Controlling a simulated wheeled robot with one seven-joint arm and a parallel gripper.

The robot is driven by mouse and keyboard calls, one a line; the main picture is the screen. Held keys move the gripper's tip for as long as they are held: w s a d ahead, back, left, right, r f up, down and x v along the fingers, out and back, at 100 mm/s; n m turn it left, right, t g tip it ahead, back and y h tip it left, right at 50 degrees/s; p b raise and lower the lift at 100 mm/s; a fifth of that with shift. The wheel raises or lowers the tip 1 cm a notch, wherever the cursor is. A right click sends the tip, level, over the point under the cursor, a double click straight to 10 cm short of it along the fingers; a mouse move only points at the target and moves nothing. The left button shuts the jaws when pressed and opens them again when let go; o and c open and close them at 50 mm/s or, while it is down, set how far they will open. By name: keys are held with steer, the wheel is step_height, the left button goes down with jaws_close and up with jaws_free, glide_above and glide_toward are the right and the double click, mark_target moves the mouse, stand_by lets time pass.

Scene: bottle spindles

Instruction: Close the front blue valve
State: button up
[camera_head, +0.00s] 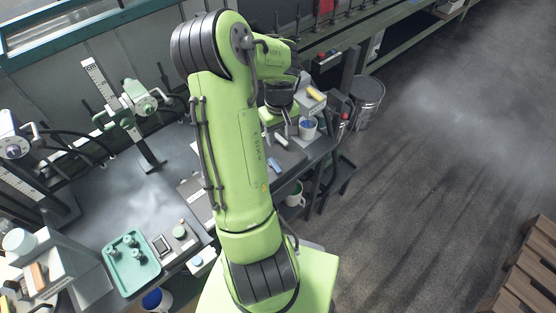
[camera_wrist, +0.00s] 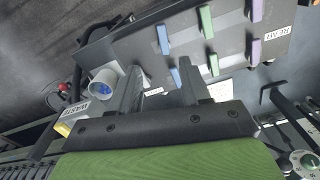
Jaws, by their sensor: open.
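I cannot tell for certain which is the front blue valve. In the head view, a blue bar (camera_head: 274,165) lies on the dark bench panel, below my gripper in the picture. In the head view my arm hides part of the panel, and my gripper (camera_head: 281,128) is small there.
A white cup with blue inside (camera_head: 308,127) stands beside my gripper; it also shows in the wrist view (camera_wrist: 103,80). A grey bin (camera_head: 367,103) stands past the bench's right side. A green tray (camera_head: 131,264) lies lower left. The floor at right is mostly clear.

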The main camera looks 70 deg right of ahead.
mark_target(278, 169)
step_height(278, 169, down, 16)
steer(key=shift+w+a+r+b, duration=0.1)
steer(key=shift+w+r+b, duration=0.1)
steer(key=shift+b, duration=0.25)
